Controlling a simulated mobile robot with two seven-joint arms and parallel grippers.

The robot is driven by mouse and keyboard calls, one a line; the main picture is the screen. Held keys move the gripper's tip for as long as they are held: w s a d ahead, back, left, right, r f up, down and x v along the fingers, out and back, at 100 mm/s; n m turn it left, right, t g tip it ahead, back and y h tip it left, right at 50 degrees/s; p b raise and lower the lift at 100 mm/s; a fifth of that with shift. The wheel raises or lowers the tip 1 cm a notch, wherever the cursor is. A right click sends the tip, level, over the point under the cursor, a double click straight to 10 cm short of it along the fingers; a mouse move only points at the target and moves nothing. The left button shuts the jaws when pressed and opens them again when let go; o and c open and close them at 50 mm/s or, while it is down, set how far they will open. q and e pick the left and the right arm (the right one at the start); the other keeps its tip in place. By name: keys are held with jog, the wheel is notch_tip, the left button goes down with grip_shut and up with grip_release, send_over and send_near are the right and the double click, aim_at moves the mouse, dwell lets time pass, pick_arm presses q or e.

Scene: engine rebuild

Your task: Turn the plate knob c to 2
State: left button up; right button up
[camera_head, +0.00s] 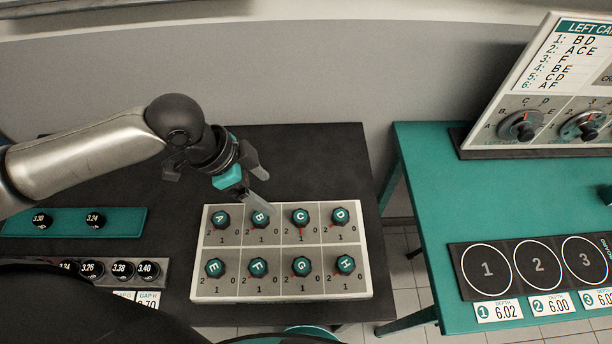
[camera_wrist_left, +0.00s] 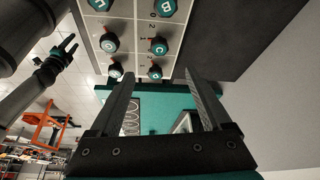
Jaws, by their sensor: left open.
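Knob C also shows in the left wrist view (camera_wrist_left: 158,46). My left gripper (camera_head: 262,187) is open and empty, above the plate's back edge near knobs B (camera_head: 261,218) and C. Its fingers (camera_wrist_left: 164,95) are apart, touching no knob in the wrist view. My right gripper (camera_wrist_left: 58,58) shows small there; its jaws are unclear.
Knob D (camera_head: 340,216) is right of C, knob G (camera_head: 301,266) in front. A teal strip (camera_head: 130,222) and a rack of round weights (camera_head: 122,269) lie left. A teal table (camera_head: 440,195) stands right across a gap, with a dial board (camera_head: 545,85).

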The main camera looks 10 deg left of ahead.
pick_arm(q)
jog(key=b, duration=0.1)
send_near(299, 217)
jog(key=x, duration=0.8)
jog(key=shift+w+d+f, duration=0.1)
jog(key=shift+f, duration=0.2)
pick_arm(e)
jog(key=shift+s+f, duration=0.45)
jog(key=shift+f, duration=0.15)
pick_arm(q)
grip_shut()
